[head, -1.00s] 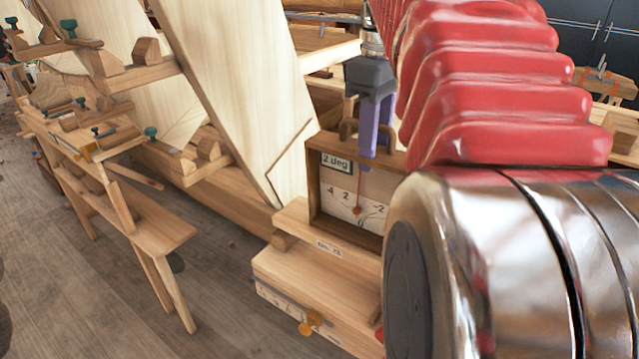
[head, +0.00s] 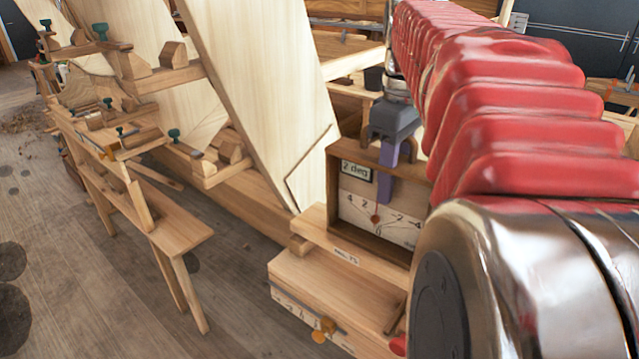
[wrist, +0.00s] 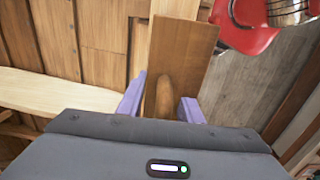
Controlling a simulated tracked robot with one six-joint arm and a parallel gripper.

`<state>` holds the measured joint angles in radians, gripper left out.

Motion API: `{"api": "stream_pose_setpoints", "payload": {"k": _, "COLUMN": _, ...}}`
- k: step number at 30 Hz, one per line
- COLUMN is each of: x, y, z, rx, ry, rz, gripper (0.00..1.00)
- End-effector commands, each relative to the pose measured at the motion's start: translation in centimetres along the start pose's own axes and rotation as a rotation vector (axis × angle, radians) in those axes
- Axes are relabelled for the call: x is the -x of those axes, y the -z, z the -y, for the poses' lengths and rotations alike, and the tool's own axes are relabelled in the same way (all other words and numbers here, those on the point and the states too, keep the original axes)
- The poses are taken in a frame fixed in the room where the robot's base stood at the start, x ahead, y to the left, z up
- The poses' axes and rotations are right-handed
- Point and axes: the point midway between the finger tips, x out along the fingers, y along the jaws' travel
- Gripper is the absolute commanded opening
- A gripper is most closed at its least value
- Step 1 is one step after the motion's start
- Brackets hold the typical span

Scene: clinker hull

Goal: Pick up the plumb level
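The plumb level (head: 355,208) is a wooden box with a pale dial face marked "2 deg" and a red-brown bob. It stands upright on a wooden ledge. In the wrist view its brown top (wrist: 187,50) shows with a rounded wooden handle (wrist: 165,97). My gripper (head: 388,190) is over the level from above, its purple finger in front of part of the dial. In the wrist view my gripper (wrist: 163,92) is open, with one finger on each side of the handle and small gaps between. My arm hides the level's right side.
A drawer-like wooden block (head: 330,285) with an orange knob sits below the level. A tall pale hull plank (head: 260,90) leans close on its left. A bench with clamps (head: 150,215) stands further left. Grey floor (head: 90,280) is open at the lower left.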

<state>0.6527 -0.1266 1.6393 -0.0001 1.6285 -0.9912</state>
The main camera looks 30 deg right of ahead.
Motion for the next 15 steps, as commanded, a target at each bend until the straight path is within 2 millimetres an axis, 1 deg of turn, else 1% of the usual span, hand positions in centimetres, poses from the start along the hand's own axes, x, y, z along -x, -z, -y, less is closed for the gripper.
{"api": "stream_pose_setpoints", "payload": {"k": 2, "x": 0.01, "y": -0.01, "z": 0.00, "rx": 0.000, "ry": 0.000, "rz": 0.000, "gripper": 0.31}}
{"api": "stream_pose_setpoints", "payload": {"k": 15, "x": 0.01, "y": -0.02, "z": -0.01, "rx": -0.001, "ry": 0.000, "rz": 0.000, "gripper": 0.00}}
